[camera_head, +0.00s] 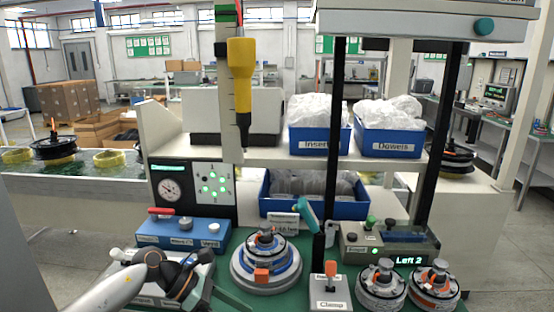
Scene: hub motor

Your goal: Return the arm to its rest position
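My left arm comes in from the bottom left. Its gripper (188,283) is dark and low over the left front of the green work surface, near a pale labelled block. The fingers are small and partly hidden by the wrist, so I cannot tell whether they are open or what lies between them. A round hub motor assembly (266,262) with blue and grey rings and an orange block at its front stands right of the gripper, apart from it. My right arm and gripper are not in view.
A blue box (185,233) with a red lever stands behind my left gripper. A yellow screwdriver (241,90) hangs above the bench. A clamp block (328,291) and two round units (380,284) (434,284) stand front right. Dark posts (443,135) rise behind. Labelled blue bins (388,142) sit on the shelf.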

